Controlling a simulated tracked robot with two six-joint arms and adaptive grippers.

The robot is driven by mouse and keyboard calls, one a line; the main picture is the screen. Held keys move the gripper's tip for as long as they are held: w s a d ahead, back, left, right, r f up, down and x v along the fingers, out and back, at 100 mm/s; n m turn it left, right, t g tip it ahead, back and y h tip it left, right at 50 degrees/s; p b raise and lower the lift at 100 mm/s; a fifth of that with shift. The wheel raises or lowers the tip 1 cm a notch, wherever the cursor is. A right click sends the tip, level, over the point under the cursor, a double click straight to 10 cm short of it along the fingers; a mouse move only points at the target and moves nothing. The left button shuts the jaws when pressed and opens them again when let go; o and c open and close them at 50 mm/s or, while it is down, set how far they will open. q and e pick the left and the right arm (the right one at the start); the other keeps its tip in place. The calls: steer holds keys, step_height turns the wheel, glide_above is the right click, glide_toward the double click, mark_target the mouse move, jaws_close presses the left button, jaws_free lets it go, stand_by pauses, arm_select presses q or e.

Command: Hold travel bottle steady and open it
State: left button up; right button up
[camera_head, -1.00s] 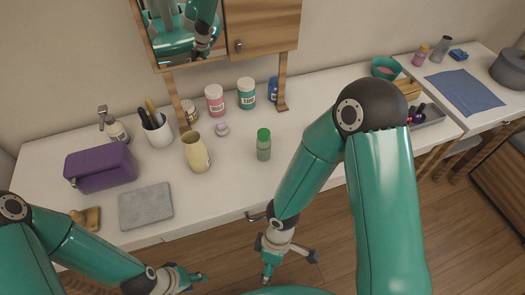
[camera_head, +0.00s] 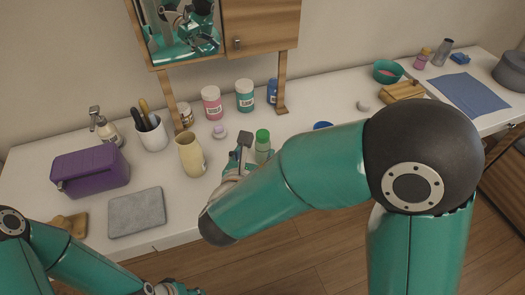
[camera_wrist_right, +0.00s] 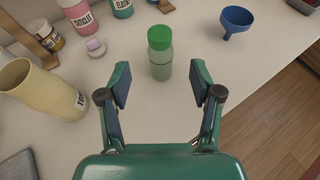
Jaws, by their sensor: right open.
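The travel bottle (camera_head: 262,147) is a small, translucent green bottle with a bright green cap (camera_wrist_right: 160,38). It stands upright on the white counter, and its body also shows in the right wrist view (camera_wrist_right: 161,66). My right gripper (camera_head: 254,155) is open, low over the counter at the bottle. In the right wrist view its two fingers (camera_wrist_right: 160,80) point at the bottle, one to each side, with a gap between each finger and the bottle. My left gripper (camera_head: 182,290) is cut off by the bottom edge of the head view, away from the bottle, and its fingers are unclear.
Pink (camera_head: 211,104) and teal-labelled (camera_head: 245,96) jars stand behind. A blue funnel (camera_wrist_right: 237,20) lies to the right. My right arm hides part of the counter.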

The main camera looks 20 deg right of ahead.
mark_target(261, 141)
steer(key=x, duration=0.5)
steer(key=shift+p+x, duration=0.5)
steer(key=shift+x, duration=2.15)
steer(key=shift+s+f, duration=0.1)
steer(key=shift+f, duration=0.1)
steer(key=c, duration=1.2)
step_height(261, 141, up, 20)
steer(key=shift+r+p, duration=0.1)
steer(key=shift+p, duration=0.95)
